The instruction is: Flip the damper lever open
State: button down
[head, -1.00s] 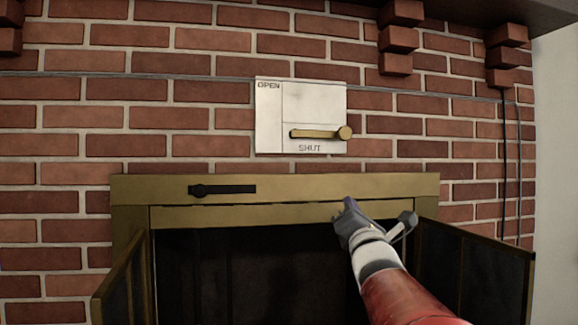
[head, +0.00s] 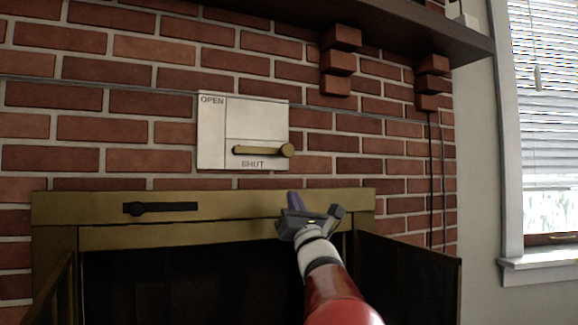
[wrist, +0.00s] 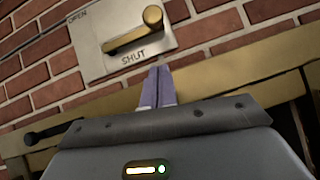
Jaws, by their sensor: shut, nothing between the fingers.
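The damper plate (head: 212,135) is a pale metal panel on the brick wall, marked OPEN at its upper left and SHUT at its lower middle. The brass damper lever (head: 262,150) lies level just above SHUT, with its round knob at the right end. In the wrist view the lever (wrist: 132,36) and the plate (wrist: 95,62) show above the fingers. My gripper (head: 293,199) is shut and empty, below and slightly right of the lever, apart from it, in front of the brass fireplace frame. Its purple fingers (wrist: 157,86) point up toward the plate.
The brass fireplace frame (head: 80,208) has a dark slider handle (head: 160,207). Open dark doors (head: 410,280) stand at both sides of the firebox. A dark mantel shelf (head: 400,25) and stepped brick supports (head: 337,62) overhang above. A window (head: 545,150) is at right.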

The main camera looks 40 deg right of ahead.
jog(key=w+d+r+p, duration=0.2)
jog(key=w+r, duration=0.3)
jog(key=r, duration=0.3)
jog(key=shift+d+p, duration=0.3)
jog(key=shift+p, duration=0.4)
jog(key=shift+w, duration=0.1)
